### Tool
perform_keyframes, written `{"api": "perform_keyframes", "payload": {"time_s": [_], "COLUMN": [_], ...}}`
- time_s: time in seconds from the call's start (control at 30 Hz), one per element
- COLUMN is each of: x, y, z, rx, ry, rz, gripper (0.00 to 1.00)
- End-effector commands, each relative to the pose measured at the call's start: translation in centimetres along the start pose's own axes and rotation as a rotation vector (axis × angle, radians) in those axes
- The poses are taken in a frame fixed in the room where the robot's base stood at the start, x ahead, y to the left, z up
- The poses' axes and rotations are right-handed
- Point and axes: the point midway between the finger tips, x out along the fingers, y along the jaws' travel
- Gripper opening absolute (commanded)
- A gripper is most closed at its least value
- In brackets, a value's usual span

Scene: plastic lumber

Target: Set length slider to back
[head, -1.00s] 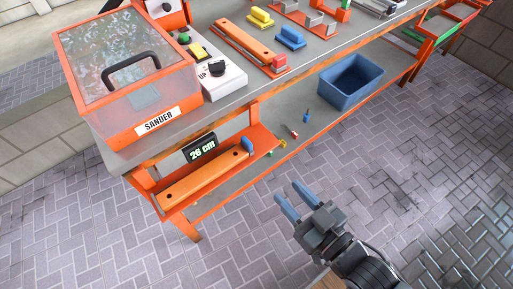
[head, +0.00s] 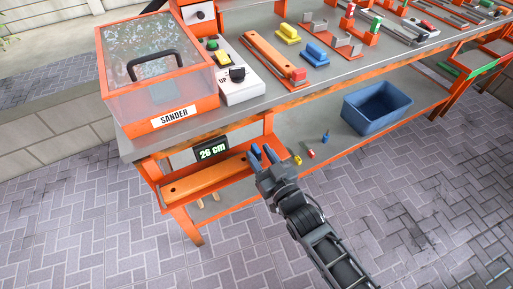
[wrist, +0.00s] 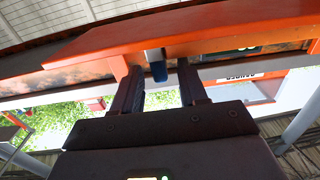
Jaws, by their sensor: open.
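The length slider's blue knob (wrist: 158,72) hangs between my two fingers in the wrist view, with a gap on each side. In the head view the knob is hidden behind or merges with my bluish fingertips. My gripper (head: 262,155) is open at the right end of the orange measuring shelf under the bench; it also fills the lower wrist view (wrist: 158,90). A display (head: 212,149) above the shelf reads 26 cm. An orange board (head: 207,179) with dark holes lies along the shelf.
The sander box (head: 160,85) stands on the bench top above the shelf. Small coloured pieces (head: 311,154) and a blue bin (head: 377,107) sit on the lower shelf to the right. Paved floor in front is clear.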

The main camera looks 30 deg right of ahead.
Motion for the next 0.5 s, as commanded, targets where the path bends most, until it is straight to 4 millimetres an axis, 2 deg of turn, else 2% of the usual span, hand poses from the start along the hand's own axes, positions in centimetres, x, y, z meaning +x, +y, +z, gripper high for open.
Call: {"api": "perform_keyframes", "payload": {"time_s": [0.03,0.2,0.5], "x": [0.8,2.3,2.8], "y": [0.1,0.0,0.0], "z": [-0.1,0.0,0.0], "rx": [0.0,0.001,0.001], "ry": [0.001,0.0,0.0], "rz": [0.001,0.0,0.0], "gripper": [0.43,0.43,0.43]}}
